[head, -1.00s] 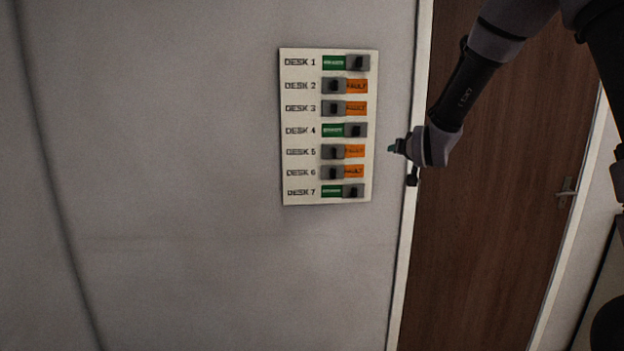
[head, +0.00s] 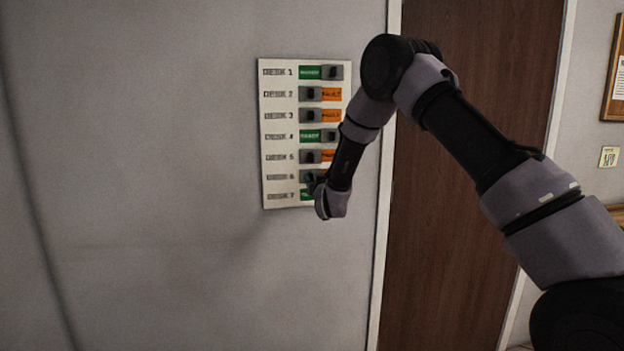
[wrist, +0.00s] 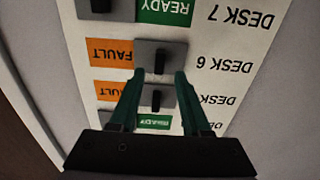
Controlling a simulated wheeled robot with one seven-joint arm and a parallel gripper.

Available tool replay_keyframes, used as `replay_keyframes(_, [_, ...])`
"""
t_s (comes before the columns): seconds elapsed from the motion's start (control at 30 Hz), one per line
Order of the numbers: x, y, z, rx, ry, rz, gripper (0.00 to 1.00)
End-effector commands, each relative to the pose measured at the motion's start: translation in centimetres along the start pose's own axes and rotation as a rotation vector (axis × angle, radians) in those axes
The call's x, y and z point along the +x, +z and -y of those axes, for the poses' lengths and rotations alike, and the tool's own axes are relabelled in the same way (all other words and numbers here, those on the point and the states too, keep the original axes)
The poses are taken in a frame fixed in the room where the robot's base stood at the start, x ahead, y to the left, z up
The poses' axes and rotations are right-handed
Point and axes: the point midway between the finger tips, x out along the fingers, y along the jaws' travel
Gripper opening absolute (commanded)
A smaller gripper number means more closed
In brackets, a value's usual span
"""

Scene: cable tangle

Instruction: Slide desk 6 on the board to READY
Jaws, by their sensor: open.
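The board (head: 278,148) hangs on the wall with a row of sliders labelled by desk. In the wrist view the picture is upside down. There the desk 6 slider (wrist: 160,57) is a grey plate with a black knob, and the orange FAULT label (wrist: 105,52) beside it is uncovered. My gripper (wrist: 160,75) is open, its two green fingers reaching toward the desk 6 knob, with the tips to either side and just short of it in the picture. Contact cannot be told. In the head view the desk 6 slider (head: 309,177) is partly hidden by my wrist.
The desk 5 slider (wrist: 156,98), also showing FAULT, appears between the fingers. The desk 7 row (wrist: 165,10) shows green READY. A brown door (head: 440,200) and its white frame stand right of the board. The wall left of the board is clear.

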Motion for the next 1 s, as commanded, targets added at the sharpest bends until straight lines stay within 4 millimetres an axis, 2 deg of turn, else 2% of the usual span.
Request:
replay_keyframes(0.1, [1.6,0.0,0.0,0.001,0.001,0.0,0.47])
replay_keyframes(0.2, [2.3,0.0,0.0,0.0,0.0,0.0,0.47])
replay_keyframes(0.53, [2.7,0.0,0.0,0.0,0.0,0.0,0.47])
replay_keyframes(0.57, [2.7,0.0,0.0,0.0,0.0,0.0,0.4])
replay_keyframes(0.6, [2.7,0.0,0.0,0.0,0.0,0.0,0.25])
replay_keyframes(0.67, [2.7,0.0,0.0,0.001,0.0,0.0,0.02])
replay_keyframes(1.0, [2.7,0.0,0.0,0.001,0.0,0.001,0.0])
